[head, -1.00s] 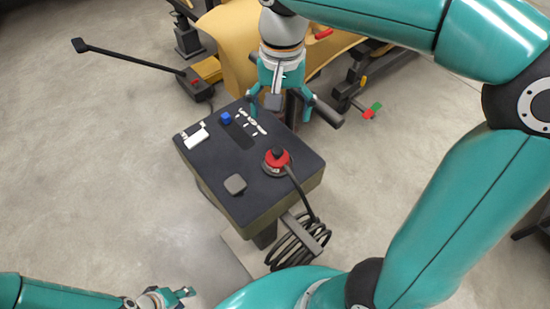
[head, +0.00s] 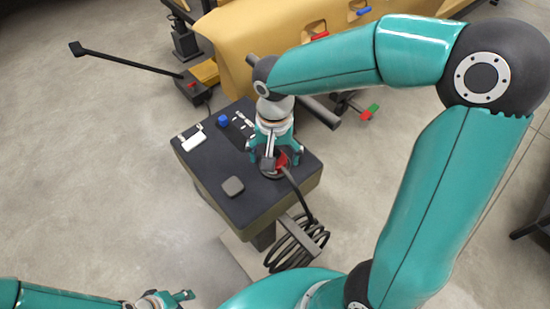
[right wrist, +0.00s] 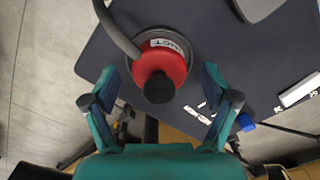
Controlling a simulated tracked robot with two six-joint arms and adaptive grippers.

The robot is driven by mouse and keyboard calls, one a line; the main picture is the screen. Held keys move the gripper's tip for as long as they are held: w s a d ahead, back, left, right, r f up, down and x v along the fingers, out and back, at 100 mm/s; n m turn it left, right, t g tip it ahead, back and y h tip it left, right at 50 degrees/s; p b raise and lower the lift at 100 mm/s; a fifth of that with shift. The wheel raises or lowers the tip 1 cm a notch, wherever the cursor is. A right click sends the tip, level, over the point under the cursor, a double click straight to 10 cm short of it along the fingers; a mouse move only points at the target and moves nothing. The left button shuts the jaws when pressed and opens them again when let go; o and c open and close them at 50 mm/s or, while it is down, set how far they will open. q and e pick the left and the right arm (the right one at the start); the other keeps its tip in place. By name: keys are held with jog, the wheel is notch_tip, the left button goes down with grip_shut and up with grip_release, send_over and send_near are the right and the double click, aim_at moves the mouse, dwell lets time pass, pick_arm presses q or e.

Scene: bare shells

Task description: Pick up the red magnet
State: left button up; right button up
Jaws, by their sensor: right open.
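The red magnet (head: 282,160), with a black knob on top, stands on the dark top of a console (head: 212,172). In the right wrist view the magnet (right wrist: 172,66) shows a white label and sits on a round grey base, with a thick cable running off it. My right gripper (head: 274,157) is open over the magnet and partly hides it in the head view. In the right wrist view its fingers (right wrist: 160,82) stand apart to either side of the magnet, not closed on it. My left gripper (head: 168,298) is low at the bottom left, away from the console; its opening is unclear.
On the console top are a blue knob (head: 223,121), a white block (head: 194,139) and a grey pad (head: 233,186). A coiled black cable (head: 292,246) hangs at its front right. A yellow body (head: 232,62) stands behind.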

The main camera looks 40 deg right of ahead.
jog(key=shift+f, duration=0.35)
jog(key=c, duration=1.5)
jog(key=shift+r, duration=0.15)
